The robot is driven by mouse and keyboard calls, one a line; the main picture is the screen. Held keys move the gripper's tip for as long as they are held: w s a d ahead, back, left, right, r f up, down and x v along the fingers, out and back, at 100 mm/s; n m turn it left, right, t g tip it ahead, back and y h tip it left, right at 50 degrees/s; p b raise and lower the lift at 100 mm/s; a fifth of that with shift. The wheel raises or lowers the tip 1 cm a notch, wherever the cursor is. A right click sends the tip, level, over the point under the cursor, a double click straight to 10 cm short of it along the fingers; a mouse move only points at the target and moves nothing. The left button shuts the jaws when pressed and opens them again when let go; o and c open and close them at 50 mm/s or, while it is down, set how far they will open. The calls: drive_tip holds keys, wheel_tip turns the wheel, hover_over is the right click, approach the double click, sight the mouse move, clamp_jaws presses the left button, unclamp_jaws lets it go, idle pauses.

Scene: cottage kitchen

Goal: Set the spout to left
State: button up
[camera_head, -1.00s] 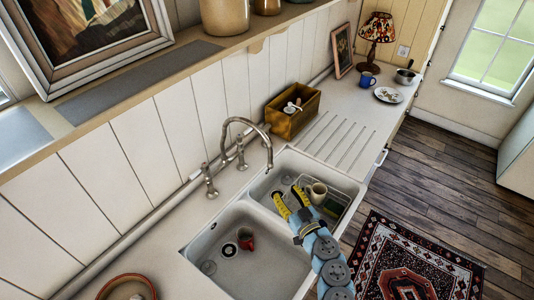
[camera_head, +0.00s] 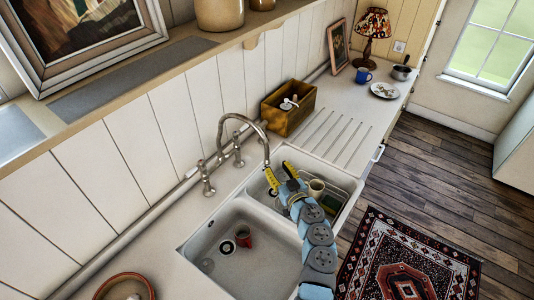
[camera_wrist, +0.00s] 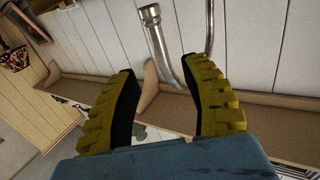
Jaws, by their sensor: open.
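The metal spout (camera_head: 247,119) arches up from the tap behind the sink, and its tip hangs over the sink near the divider between the two basins. My gripper (camera_head: 279,175) is open and empty, over the right basin, just right of and close to the spout's tip. In the wrist view the two yellow fingers of my gripper (camera_wrist: 160,100) stand apart. The spout's end (camera_wrist: 153,25) shows beyond and between them, nearer the right finger. I cannot tell whether a finger touches it.
A red mug (camera_head: 243,239) lies in the left basin (camera_head: 222,268). A wooden box (camera_head: 289,107) sits on the counter behind. Tap handles (camera_head: 206,180) flank the spout.

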sight(268, 154)
drive_tip(key=shift+b+x, duration=1.65)
drive_tip(key=shift+x, duration=2.25)
drive_tip(key=shift+w+a, duration=0.2)
drive_tip(key=shift+w, duration=0.3)
clamp_jaws()
